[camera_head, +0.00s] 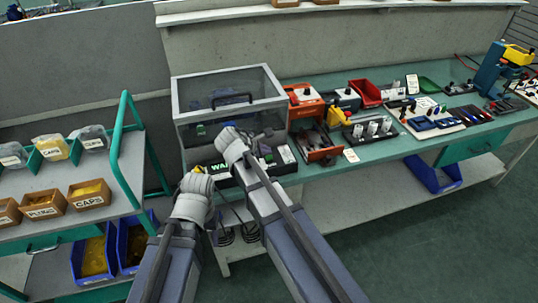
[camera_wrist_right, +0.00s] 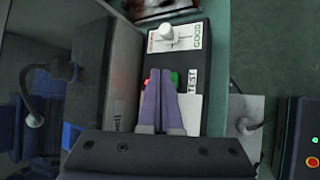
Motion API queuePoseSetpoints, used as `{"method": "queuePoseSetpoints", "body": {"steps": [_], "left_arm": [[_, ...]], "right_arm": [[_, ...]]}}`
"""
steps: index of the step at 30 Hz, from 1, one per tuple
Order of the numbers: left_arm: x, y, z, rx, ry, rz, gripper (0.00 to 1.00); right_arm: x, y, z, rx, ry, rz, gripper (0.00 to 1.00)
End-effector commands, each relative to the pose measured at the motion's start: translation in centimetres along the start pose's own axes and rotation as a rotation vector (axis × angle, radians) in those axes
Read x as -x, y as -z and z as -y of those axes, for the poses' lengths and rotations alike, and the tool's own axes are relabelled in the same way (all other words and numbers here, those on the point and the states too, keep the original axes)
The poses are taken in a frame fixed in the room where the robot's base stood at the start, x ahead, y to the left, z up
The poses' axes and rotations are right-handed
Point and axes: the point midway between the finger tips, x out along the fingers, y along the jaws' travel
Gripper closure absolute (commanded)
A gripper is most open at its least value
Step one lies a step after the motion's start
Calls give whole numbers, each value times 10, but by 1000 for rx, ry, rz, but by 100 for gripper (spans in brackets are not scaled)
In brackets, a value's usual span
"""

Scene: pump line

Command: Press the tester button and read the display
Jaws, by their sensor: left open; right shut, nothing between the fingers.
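The tester is a dark box (camera_wrist_right: 191,52) with a white knob, a TEST label, a red light (camera_wrist_right: 147,84) and a green button (camera_wrist_right: 174,78) in the right wrist view. In the head view it (camera_head: 287,156) sits at the bench's front edge, partly behind my right arm. A black display (camera_head: 217,169) beside it shows green letters starting "WA"; the rest is hidden. My right gripper (camera_wrist_right: 161,72) is shut and empty, its fingertips over the tester close beside the green button; contact cannot be told. My left gripper (camera_head: 211,188) is open, low by the bench front, its fingers mostly hidden.
A clear-walled case (camera_head: 230,93) stands behind the display. Right of the tester are an open drawer unit (camera_head: 317,147), a red bin (camera_head: 365,92) and a tool board (camera_head: 430,117). A shelf cart (camera_head: 123,175) with bins stands at left. The floor at front right is clear.

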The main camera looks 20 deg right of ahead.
Motion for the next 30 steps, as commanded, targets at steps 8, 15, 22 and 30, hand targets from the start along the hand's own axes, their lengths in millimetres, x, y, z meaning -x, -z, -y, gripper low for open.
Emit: {"method": "queuePoseSetpoints", "body": {"steps": [8, 15, 22, 30], "left_arm": [[4, 0, 0, 0, 0, 0, 36], [9, 0, 1, 0, 0, 0, 36], [30, -2, 3, 0, 0, 0, 36], [54, -3, 5, 0, 0, 0, 36]], "right_arm": [[3, -2, -2, 0, 0, 0, 100], [6, -5, -5, 0, 0, 0, 100], [21, -15, -16, 0, 0, 0, 100], [38, -28, -28, 0, 0, 0, 100]]}}
